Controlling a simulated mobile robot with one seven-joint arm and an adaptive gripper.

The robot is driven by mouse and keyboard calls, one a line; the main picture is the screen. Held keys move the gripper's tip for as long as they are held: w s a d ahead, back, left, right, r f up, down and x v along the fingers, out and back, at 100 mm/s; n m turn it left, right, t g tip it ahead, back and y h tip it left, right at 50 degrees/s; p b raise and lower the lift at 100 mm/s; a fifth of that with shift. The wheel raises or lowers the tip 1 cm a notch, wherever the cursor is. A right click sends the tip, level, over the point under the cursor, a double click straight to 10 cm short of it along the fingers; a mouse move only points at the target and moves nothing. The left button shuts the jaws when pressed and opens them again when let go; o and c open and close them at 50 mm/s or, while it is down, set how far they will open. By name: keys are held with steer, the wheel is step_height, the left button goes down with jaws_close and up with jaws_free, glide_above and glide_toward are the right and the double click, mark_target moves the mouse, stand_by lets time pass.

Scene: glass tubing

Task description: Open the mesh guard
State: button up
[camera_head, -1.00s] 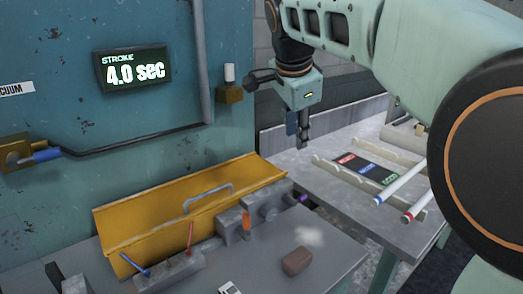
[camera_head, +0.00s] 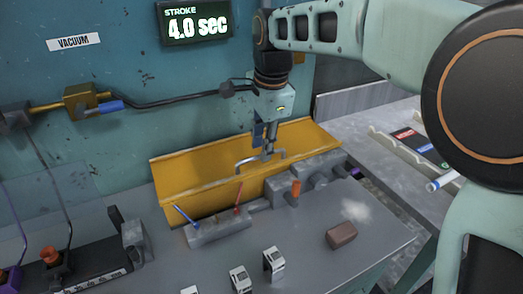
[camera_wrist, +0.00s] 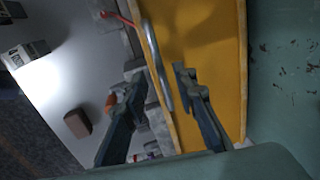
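The guard (camera_head: 190,177) is a yellow panel with a grey bar handle (camera_head: 245,161), at the back of the workbench against the teal machine wall. I see no mesh on its face. In the wrist view the yellow panel (camera_wrist: 205,40) fills the right half, and the handle (camera_wrist: 153,50) runs lengthwise along it. My gripper (camera_head: 268,151) is at the right part of the handle in the head view. In the wrist view my gripper (camera_wrist: 157,73) is open, its two fingers apart on either side of the handle's line. I cannot tell whether they touch it.
Grey fixture blocks with red (camera_head: 238,195), blue (camera_head: 184,214) and orange (camera_head: 296,189) parts stand before the guard. A brown block (camera_head: 341,235) and several small white-labelled pieces lie on the bench. A side table (camera_head: 380,165) is at right. A pipe crosses the wall.

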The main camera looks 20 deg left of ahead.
steer(key=shift+w+a+f, duration=0.1)
steer(key=shift+f, duration=0.7)
steer(key=shift+c, duration=0.6)
jaws_close()
